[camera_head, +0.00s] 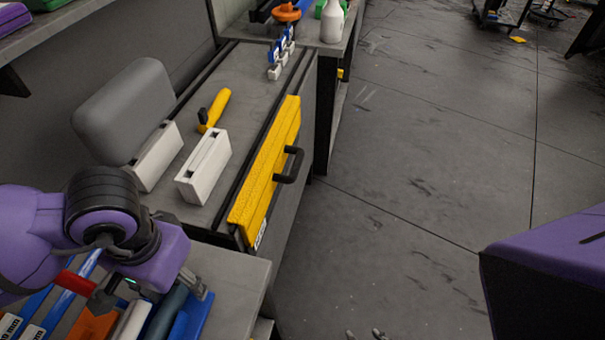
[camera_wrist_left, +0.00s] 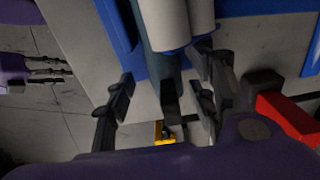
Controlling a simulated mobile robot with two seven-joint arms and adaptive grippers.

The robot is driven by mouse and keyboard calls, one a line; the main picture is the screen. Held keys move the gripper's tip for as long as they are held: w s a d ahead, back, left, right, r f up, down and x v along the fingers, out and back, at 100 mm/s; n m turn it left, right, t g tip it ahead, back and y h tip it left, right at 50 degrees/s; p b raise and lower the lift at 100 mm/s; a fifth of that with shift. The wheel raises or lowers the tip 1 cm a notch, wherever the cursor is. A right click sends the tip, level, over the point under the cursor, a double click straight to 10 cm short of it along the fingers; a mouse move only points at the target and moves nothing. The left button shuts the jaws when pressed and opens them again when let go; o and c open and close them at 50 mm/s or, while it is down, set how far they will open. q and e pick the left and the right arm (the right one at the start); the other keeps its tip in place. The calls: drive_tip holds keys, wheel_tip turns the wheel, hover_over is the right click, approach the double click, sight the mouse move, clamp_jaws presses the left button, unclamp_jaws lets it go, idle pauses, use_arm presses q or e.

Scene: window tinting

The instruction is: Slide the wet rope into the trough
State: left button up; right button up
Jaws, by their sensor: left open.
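No wet rope or trough can be made out for certain. A dark teal cylinder (camera_head: 166,312) lies among tools on the near bench; it also shows in the left wrist view (camera_wrist_left: 161,62). A blue flat piece (camera_head: 197,314) lies to its right. My left gripper (camera_head: 148,292) is above these tools at lower left. In the left wrist view its fingers (camera_wrist_left: 162,97) are apart on either side of the dark cylinder's end, and I see no grip on it. My right gripper (camera_head: 364,334) shows only two separated fingertips at the bottom edge; it also shows in the left wrist view (camera_wrist_left: 45,71).
A white roll (camera_head: 131,320) and an orange piece (camera_head: 92,325) lie beside the dark cylinder. Beyond are white blocks (camera_head: 204,168), a yellow-handled tool (camera_head: 216,108) and a yellow panel with a black handle (camera_head: 262,170). The floor (camera_head: 420,170) to the right is open.

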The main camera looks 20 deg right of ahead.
use_arm(q)
drive_tip(key=shift+r, duration=0.3)
wheel_tip(320, 180, up, 10)
drive_tip(key=shift+w+r, duration=0.1)
drive_tip(key=shift+r, duration=0.6)
use_arm(e)
drive_tip(key=w, duration=0.3)
drive_tip(key=shift+a+r, duration=0.25)
drive_tip(key=shift+r, duration=0.1)
drive_tip(key=shift+s, duration=0.15)
